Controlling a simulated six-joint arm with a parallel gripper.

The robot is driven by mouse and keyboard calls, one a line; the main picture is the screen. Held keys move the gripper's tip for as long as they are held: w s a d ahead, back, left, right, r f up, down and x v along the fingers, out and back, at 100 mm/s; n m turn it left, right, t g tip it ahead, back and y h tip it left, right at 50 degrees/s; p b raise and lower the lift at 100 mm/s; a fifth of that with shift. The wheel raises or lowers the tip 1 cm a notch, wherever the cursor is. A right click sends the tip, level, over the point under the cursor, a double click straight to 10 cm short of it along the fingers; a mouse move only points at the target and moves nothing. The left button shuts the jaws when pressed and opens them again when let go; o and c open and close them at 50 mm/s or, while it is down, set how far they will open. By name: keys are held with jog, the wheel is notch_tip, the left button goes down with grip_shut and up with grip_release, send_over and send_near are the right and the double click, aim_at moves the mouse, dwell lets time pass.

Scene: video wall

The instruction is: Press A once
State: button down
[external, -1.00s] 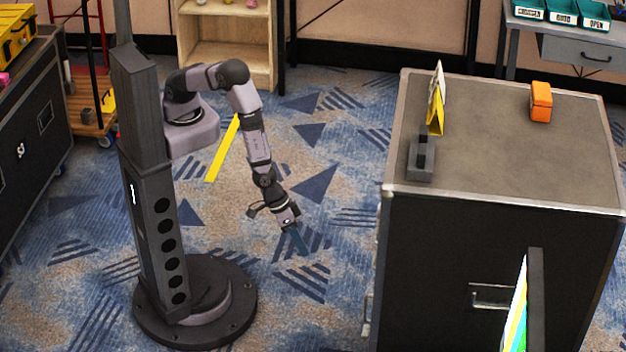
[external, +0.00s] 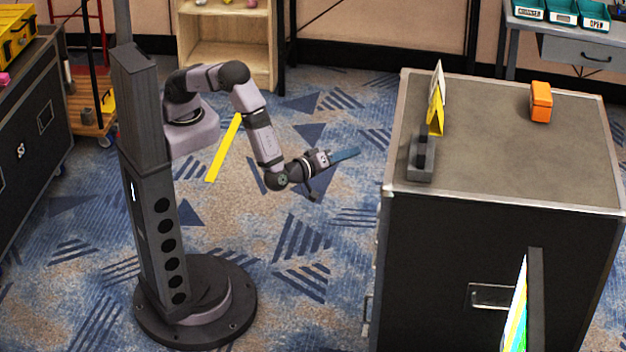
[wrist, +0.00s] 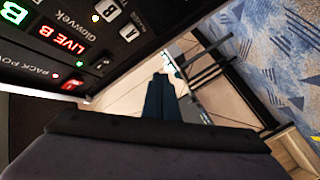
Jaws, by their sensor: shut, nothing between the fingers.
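In the wrist view a black control panel (wrist: 40,52) fills the upper left, tilted. Its key marked A (wrist: 129,32) is near the panel's right edge, with a key marked B (wrist: 108,10) above it. A red display (wrist: 65,38) reads LIVE B. My gripper (external: 357,152) is shut and empty, pointing right toward the big case, apart from it. Its fingers also show in the wrist view (wrist: 162,97), below and right of the A key and not touching it. In the external view the keys cannot be made out.
A large black case (external: 480,270) with a grey top stands right of my gripper. A dark grey device (external: 421,165), a yellow and white sign (external: 437,105) and an orange box (external: 541,102) are on it. The carpet between my base and the case is clear.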

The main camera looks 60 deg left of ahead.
jog(key=shift+a+r, duration=0.1)
jog(key=shift+r, duration=0.05)
jog(key=shift+w, duration=0.1)
dwell(0.3)
jog(key=w+d+b, duration=0.3)
jog(key=w+d, duration=0.3)
jog(key=shift+d+b, duration=0.15)
jog(key=shift+b, duration=0.15)
dwell(0.3)
jog(key=shift+w+d+b, duration=0.55)
jog(key=shift+w+d, duration=0.05)
jog(key=shift+w, duration=0.1)
dwell(2.9)
jog(key=shift+s+a, duration=0.1)
jog(key=shift+s, duration=0.05)
jog(key=shift+s+a+p, duration=0.35)
jog(key=shift+s+a, duration=0.15)
